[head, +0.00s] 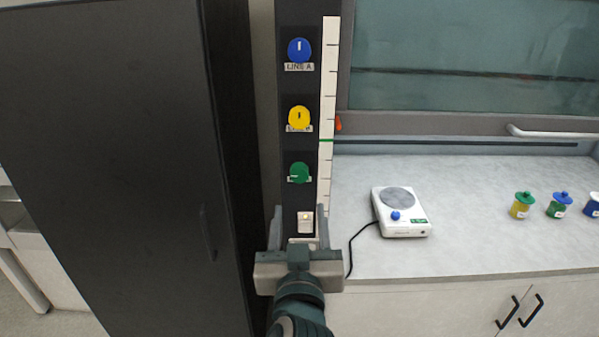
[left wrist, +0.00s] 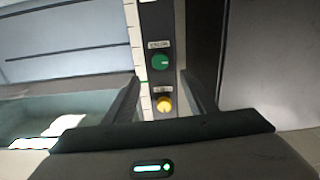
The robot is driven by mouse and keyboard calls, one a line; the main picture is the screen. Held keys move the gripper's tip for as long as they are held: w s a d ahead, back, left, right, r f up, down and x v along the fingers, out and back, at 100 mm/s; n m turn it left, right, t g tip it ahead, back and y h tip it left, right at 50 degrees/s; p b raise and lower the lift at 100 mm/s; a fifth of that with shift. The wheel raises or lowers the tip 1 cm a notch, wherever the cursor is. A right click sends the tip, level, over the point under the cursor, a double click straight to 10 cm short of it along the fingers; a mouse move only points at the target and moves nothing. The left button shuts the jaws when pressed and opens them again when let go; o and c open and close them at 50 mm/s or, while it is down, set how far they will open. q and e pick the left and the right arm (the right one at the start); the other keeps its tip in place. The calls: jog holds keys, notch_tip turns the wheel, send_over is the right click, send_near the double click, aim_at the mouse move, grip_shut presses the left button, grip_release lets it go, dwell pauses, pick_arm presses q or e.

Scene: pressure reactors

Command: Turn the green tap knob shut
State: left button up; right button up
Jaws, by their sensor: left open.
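The green knob (head: 299,173) is the lowest of three round knobs on a dark upright panel (head: 313,90). Its white mark lies about level, toward the left. In the left wrist view, which looks upside down, the green knob (left wrist: 160,62) sits ahead of the gripper, near the top. In the wrist view the yellow knob (left wrist: 164,104) appears between the fingers. My right gripper is in no view.
The blue knob (head: 299,50) and yellow knob (head: 299,118) above have upright marks. A white scale strip (head: 329,80) runs beside them. A dark cabinet (head: 110,150) stands left.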

aim_at(300, 177)
pick_arm(q)
jog(key=w+p, duration=0.5)
jog(key=w, duration=0.7)
jog(key=shift+w+r, duration=0.15)
jog(key=shift+w, duration=0.2)
jog(key=shift+w+p, duration=0.3)
jog(key=shift+w, duration=0.25)
jog(key=c, duration=1)
jog(key=shift+c, duration=0.2)
